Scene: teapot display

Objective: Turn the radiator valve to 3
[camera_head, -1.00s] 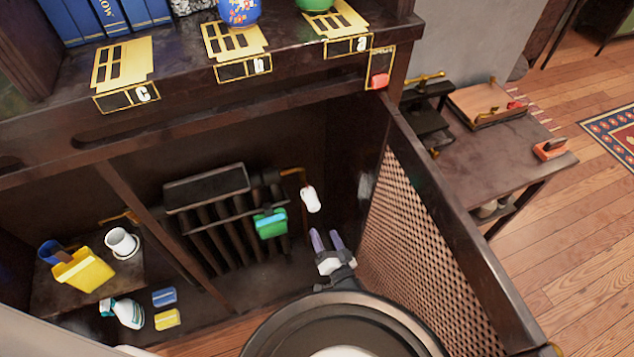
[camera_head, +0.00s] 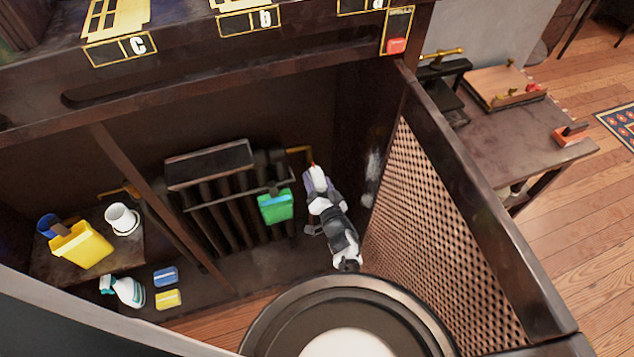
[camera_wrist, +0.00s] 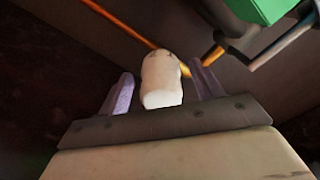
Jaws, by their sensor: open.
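The white radiator valve knob (camera_wrist: 161,80) stands between my gripper's two purple fingers in the wrist view, with a visible gap on each side. In the head view the valve (camera_head: 317,174) is mostly hidden by my gripper (camera_head: 318,182), which is open around it. The number markings on the knob cannot be read. The dark ribbed radiator (camera_head: 225,205) is inside the cabinet, left of my gripper. A brass pipe (camera_head: 300,152) runs to the valve.
A green container (camera_head: 276,206) hangs on the radiator rail, close left of my gripper. An open lattice door (camera_head: 440,220) stands to the right. A yellow bucket (camera_head: 82,245), white cup (camera_head: 122,218), spray bottle (camera_head: 128,290) and sponges (camera_head: 167,299) are at left.

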